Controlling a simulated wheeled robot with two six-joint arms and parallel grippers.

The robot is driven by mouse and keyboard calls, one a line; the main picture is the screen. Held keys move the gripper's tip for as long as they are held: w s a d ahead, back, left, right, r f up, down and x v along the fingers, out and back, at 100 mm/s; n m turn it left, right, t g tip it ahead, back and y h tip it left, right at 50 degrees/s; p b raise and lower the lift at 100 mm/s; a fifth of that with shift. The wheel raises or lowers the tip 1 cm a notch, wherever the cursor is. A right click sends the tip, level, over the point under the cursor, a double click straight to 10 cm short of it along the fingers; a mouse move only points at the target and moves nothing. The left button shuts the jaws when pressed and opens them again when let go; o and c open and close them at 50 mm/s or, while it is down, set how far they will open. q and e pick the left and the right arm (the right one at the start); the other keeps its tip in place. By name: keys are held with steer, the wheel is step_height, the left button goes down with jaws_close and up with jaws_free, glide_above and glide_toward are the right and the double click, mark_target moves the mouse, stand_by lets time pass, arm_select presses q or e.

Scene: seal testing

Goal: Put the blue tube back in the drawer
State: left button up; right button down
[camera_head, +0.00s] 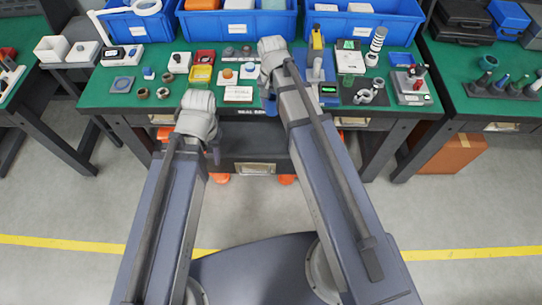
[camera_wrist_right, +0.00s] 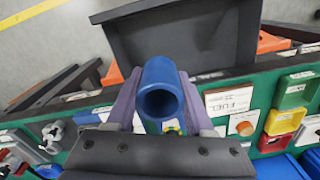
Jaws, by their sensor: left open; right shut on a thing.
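The blue tube (camera_wrist_right: 161,85) is in my right gripper (camera_wrist_right: 160,98), between its two fingers, with its open round end facing the wrist camera. In the head view my right gripper (camera_head: 268,104) hangs at the front edge of the workbench, mostly hidden by its own arm. The dark grey drawer (camera_wrist_right: 190,35) is pulled out beneath the bench top, and the tube appears over or near it; the gap is unclear. In the head view the drawer front (camera_head: 255,168) carries a label plate. My left gripper (camera_head: 214,154) is open and empty, low in front of the bench.
The green bench top (camera_head: 160,100) holds small parts, trays and devices. Blue bins (camera_head: 235,24) stand at its back. A side bench (camera_head: 500,95) with tools is on the right. An orange box (camera_head: 452,153) sits on the floor. The floor in front is clear.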

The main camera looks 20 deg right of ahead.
steer(key=b, duration=1.5)
glide_toward(271, 152)
steer(key=shift+m, duration=0.4)
step_height(271, 152, down, 6)
steer(key=b, duration=1)
steer(key=shift+d+f, duration=0.1)
steer(key=shift+f, duration=0.15)
steer(key=shift+r, duration=0.15)
steer(key=shift+c, duration=1.4)
jaws_free()
step_height(271, 152, up, 12)
steer(key=p, duration=1.2)
